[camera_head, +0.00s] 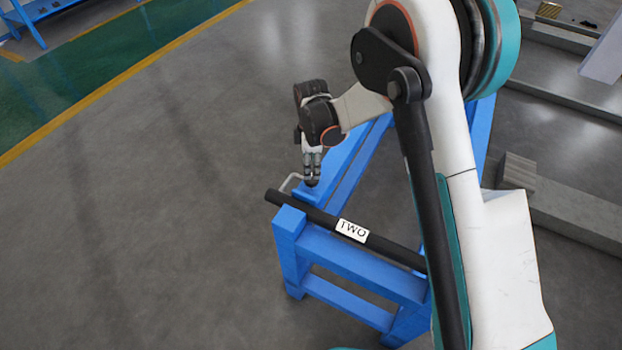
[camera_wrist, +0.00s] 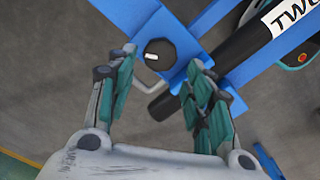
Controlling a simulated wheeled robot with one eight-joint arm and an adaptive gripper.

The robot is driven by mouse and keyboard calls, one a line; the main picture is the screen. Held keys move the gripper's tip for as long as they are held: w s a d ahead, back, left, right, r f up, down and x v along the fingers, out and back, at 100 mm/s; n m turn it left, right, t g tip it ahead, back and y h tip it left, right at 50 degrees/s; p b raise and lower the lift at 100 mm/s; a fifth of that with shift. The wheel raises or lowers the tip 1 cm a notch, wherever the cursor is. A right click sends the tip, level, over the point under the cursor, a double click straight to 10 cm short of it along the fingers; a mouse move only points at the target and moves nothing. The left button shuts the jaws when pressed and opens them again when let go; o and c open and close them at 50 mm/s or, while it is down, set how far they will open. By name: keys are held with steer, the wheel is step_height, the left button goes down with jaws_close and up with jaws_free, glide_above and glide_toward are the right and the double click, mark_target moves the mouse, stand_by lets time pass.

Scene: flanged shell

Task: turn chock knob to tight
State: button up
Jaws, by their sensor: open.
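The chock knob (camera_wrist: 159,54) is round and black with a short white mark, and sits on a blue plate (camera_wrist: 178,37) in the wrist view. My gripper (camera_wrist: 160,61) is open, with one teal-and-grey finger left of the knob and the other to its right. The knob lies between the fingertips in the picture; I see gaps on both sides, and cannot tell the height between them. In the head view my gripper (camera_head: 312,183) points down over the blue stand (camera_head: 290,225). The knob is hidden there. No label for tight is readable.
A black bar (camera_head: 392,250) with a white "TWO" label (camera_head: 353,230) lies across the stand, close beside the knob. A bent grey handle (camera_head: 289,181) stands near the bar's end. Grey beams (camera_head: 570,205) lie on the right; the floor at left is clear.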

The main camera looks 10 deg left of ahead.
mark_target(312, 177)
step_height(312, 177, down, 6)
steer(key=shift+r+b, duration=0.1)
steer(key=shift+b, duration=0.8)
steer(key=c, duration=0.8)
